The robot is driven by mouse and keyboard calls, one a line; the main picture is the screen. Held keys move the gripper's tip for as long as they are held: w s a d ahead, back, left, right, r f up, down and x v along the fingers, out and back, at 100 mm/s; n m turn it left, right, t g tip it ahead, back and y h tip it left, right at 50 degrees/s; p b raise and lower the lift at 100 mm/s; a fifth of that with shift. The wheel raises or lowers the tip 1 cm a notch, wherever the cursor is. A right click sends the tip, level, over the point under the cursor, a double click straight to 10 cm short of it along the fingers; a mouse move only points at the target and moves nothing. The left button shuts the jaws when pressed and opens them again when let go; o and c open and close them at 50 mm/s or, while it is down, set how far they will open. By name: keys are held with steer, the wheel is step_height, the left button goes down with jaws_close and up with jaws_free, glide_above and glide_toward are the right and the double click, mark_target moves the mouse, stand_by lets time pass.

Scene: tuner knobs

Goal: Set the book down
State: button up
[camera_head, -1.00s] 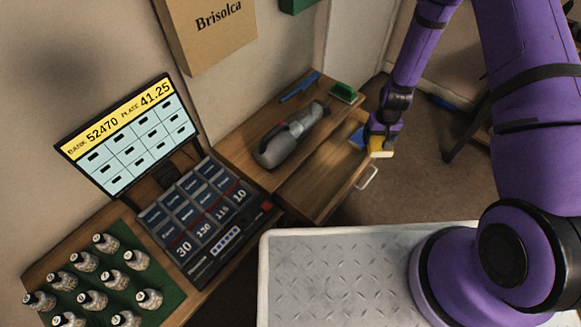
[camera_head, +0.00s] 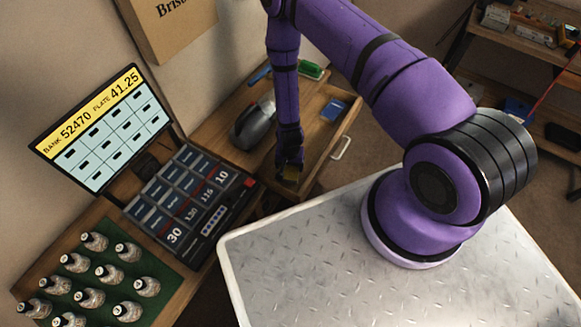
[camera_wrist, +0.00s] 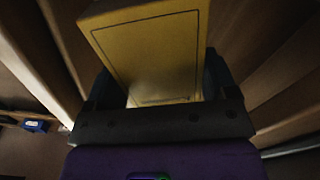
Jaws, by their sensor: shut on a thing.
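My gripper (camera_head: 291,170) is shut on a yellow book (camera_wrist: 155,50) with a dark border line. In the wrist view the book stands up from between the fingers, and its lower end is hidden by my gripper (camera_wrist: 165,95). In the head view the book (camera_head: 291,175) is small and dark. It shows at my fingertips, over or inside the near end of the open wooden drawer (camera_head: 350,121). I cannot tell whether the book touches the drawer floor.
A blue item (camera_head: 335,108) lies in the drawer's far part. The drawer handle (camera_head: 341,147) faces right. A cash register (camera_head: 185,200) stands left of my arm.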

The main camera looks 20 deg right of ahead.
mark_target(290, 171)
steer(key=shift+d+f, duration=0.1)
steer(key=shift+f, duration=2.1)
steer(key=shift+f, duration=0.15)
steer(key=o, duration=0.9)
steer(key=shift+o, duration=0.2)
step_height(290, 171, up, 12)
steer(key=shift+r, duration=0.2)
steer(key=shift+w, duration=0.1)
